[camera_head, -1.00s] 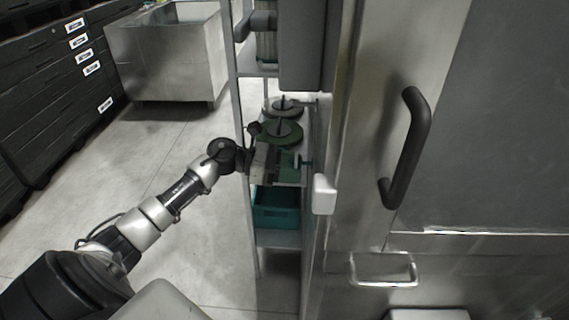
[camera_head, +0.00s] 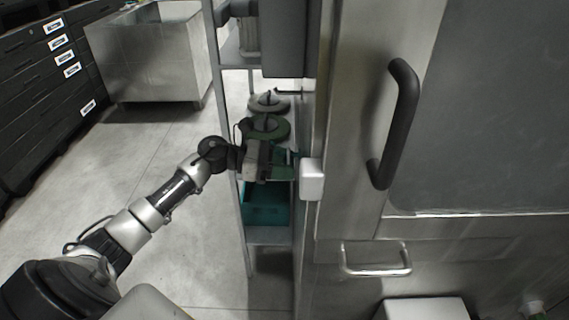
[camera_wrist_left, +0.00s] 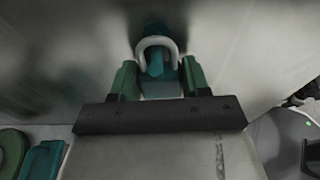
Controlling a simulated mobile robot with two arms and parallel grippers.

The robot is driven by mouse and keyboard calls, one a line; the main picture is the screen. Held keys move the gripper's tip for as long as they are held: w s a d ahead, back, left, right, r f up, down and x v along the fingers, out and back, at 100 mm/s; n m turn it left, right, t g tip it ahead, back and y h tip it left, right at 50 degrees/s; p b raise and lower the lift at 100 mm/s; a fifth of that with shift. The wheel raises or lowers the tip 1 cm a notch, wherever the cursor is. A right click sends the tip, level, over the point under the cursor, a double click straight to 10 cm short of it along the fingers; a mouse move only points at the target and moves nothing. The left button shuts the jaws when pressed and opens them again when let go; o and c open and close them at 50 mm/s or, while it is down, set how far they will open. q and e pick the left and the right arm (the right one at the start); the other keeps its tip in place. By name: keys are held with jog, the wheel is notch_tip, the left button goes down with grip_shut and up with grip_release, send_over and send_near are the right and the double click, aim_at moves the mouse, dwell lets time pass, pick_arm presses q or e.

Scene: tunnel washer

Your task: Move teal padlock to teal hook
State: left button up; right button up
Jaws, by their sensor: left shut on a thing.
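My left gripper (camera_head: 286,168) is at the left edge of the steel machine, beside a white box (camera_head: 312,180). In the left wrist view its green fingers (camera_wrist_left: 158,82) are shut on the teal padlock, whose pale U-shaped shackle (camera_wrist_left: 158,41) stands up beyond the fingertips. A teal piece, seemingly the teal hook (camera_wrist_left: 155,63), shows inside the shackle loop, with darker teal behind it against the metal panel. I cannot tell how far the shackle is over the hook. The padlock and hook are not discernible in the head view. My right gripper is not in view.
A metal shelf rack (camera_head: 228,110) stands behind my gripper, with green disc weights (camera_head: 268,127) and a teal bin (camera_head: 262,207). The machine's door has a black handle (camera_head: 397,125). A metal cart (camera_head: 150,55) stands at the back left. The floor between is clear.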

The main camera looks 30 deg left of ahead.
pick_arm(q)
jog(key=o, duration=1)
